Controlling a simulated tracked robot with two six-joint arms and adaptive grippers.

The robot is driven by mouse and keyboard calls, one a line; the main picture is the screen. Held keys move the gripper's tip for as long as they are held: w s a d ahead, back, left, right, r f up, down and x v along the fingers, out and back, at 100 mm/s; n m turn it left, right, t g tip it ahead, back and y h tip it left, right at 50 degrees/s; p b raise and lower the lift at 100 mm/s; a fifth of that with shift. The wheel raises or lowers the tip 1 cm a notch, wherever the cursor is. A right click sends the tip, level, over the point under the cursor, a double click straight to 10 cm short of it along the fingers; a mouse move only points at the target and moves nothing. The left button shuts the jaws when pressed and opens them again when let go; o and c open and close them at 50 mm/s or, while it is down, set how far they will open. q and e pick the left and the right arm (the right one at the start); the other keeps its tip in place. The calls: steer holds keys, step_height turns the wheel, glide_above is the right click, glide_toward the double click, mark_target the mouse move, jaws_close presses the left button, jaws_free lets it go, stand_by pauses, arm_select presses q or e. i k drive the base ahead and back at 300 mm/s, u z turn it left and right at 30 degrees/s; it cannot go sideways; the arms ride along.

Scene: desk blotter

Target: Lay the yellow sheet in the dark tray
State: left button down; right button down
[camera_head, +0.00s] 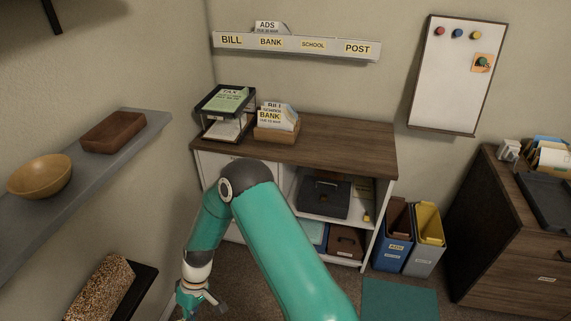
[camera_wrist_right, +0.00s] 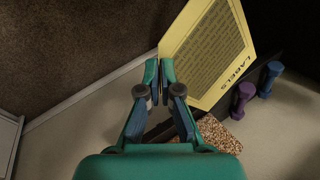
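The yellow sheet (camera_wrist_right: 208,50), printed "LABELS", shows face-on in the right wrist view, partly over a dark surface. My right gripper (camera_wrist_right: 159,66) has its fingertips almost together at the sheet's left corner and appears shut on it; the right finger hides part of the edge. In the head view my right arm reaches to the lower left, with its gripper (camera_head: 196,300) at the bottom edge; the sheet is out of that view. A flat dark tray (camera_head: 548,203) lies on the right-hand cabinet. My left gripper is not in view.
A speckled block (camera_head: 102,288) lies on a low dark shelf (camera_head: 143,281) at left; purple (camera_wrist_right: 242,97) and blue (camera_wrist_right: 270,78) dumbbells are nearby. A black tiered rack (camera_head: 225,101) and a card box (camera_head: 277,132) stand on the desk (camera_head: 345,145). Bins (camera_head: 395,243) stand right of it.

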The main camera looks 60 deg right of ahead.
mark_target(552, 205)
steer(key=u, duration=1.5)
steer(key=i, duration=0.1)
steer(key=z, duration=2.8)
